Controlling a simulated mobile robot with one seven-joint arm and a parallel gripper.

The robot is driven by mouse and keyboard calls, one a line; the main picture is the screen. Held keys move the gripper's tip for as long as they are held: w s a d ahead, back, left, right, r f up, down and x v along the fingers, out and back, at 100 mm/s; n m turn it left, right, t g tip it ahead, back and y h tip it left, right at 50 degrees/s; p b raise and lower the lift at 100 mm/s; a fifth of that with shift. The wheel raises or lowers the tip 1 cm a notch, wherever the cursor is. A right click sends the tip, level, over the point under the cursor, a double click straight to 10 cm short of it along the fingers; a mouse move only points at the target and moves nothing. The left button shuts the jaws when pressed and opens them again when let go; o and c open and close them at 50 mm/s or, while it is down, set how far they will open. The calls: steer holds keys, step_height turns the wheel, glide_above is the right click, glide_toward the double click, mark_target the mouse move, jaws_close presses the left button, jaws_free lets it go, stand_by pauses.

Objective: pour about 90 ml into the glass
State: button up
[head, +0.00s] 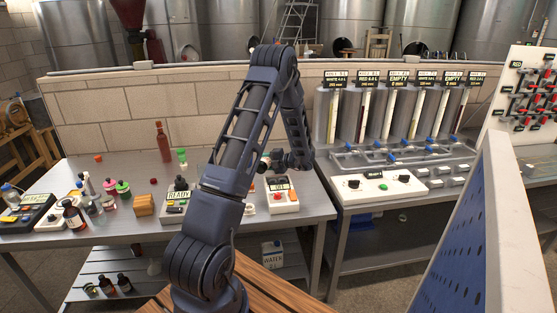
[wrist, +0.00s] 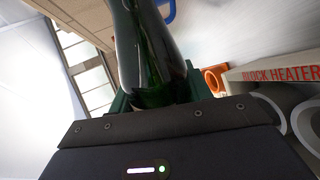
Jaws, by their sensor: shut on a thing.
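A dark green glass bottle (wrist: 146,50) fills the upper middle of the wrist view. My gripper (wrist: 155,98) is shut on it, with a dark green jaw on each side. The bottle's far end runs out of the top of the picture, so I cannot tell its mouth or the level inside. In the head view my arm stands across the middle, and its wrist end hangs over the right part of the steel bench (head: 105,228). My gripper and the bottle are mostly hidden there. I cannot make out the glass in either view.
A white device with a display (head: 282,194) and a READY device (head: 178,197) stand near my arm. A BLOCK HEATER label (wrist: 280,74) shows close by. A perforated blue panel (head: 455,255) stands front right.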

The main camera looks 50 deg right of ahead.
stand_by(0.4)
steer(key=shift+f+n+h, duration=0.3)
steer(key=shift+f+n, duration=0.15)
steer(key=shift+n, duration=0.05)
steer(key=shift+a+f+n+h, duration=0.2)
steer(key=shift+n+h, duration=0.2)
steer(key=shift+n, duration=0.5)
steer(key=shift+s, duration=0.1)
steer(key=shift+r+n, duration=0.1)
steer(key=shift+n, duration=0.2)
stand_by(0.9)
